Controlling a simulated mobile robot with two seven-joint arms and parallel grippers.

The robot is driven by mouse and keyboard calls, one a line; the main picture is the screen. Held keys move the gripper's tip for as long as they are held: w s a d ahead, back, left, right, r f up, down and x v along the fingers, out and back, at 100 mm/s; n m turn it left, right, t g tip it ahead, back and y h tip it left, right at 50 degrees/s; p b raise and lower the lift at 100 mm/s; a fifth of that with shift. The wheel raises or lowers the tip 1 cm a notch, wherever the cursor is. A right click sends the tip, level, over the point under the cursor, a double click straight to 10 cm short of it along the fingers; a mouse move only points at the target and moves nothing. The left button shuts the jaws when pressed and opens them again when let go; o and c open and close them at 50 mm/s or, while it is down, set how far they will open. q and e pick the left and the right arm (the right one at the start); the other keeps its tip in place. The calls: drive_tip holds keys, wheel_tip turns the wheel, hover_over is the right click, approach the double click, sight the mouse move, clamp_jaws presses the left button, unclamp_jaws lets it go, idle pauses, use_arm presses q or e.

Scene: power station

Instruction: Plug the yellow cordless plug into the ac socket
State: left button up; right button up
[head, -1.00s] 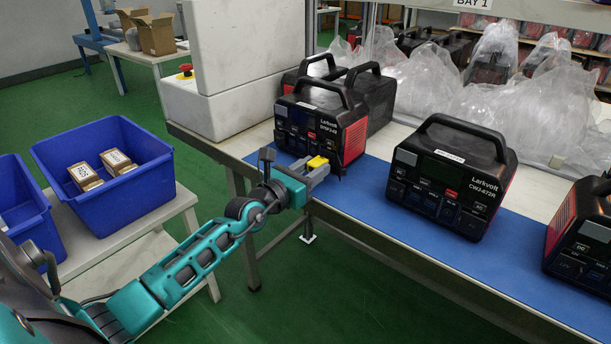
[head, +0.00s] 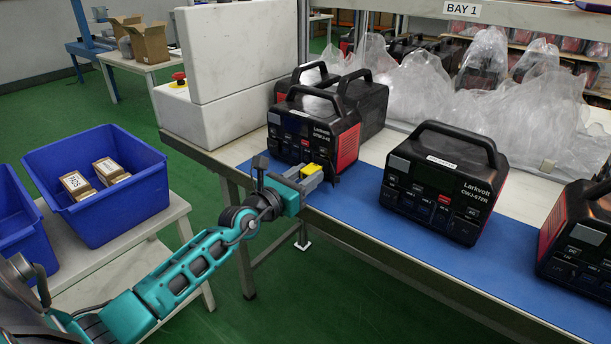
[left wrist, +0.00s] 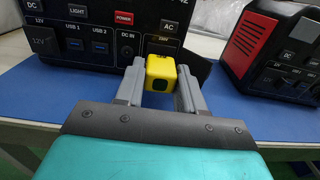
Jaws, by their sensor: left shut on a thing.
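My left gripper (head: 308,171) is shut on the yellow cordless plug (left wrist: 161,72), which sits between its two grey fingers. In the left wrist view the plug is in front of the lower right of a black power station's front panel, below its AC label. The ac socket there is hidden behind the plug and fingers, and I cannot tell whether the plug touches it. This power station (head: 292,140) has red sides and stands on the blue mat at the table's left end. My right gripper is in neither view.
Another power station (head: 441,185) stands to the right on the blue mat (head: 345,203), with one more at the right edge. Clear plastic bags (head: 440,85) lie behind. Blue bins (head: 100,200) with small boxes stand at the left. The mat between the power stations is clear.

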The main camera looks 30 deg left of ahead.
use_arm(q)
drive_tip(key=shift+w, duration=0.35)
idle(0.3)
drive_tip(key=shift+w, duration=0.25)
drive_tip(key=shift+w, duration=0.2)
idle(0.6)
drive_tip(key=o, duration=1.2)
drive_tip(key=shift+c, duration=0.2)
drive_tip(key=shift+s, duration=0.15)
drive_tip(key=shift+s, duration=0.25)
drive_tip(key=s+a, duration=0.1)
drive_tip(key=s, duration=1.1)
drive_tip(key=shift+p, duration=0.4)
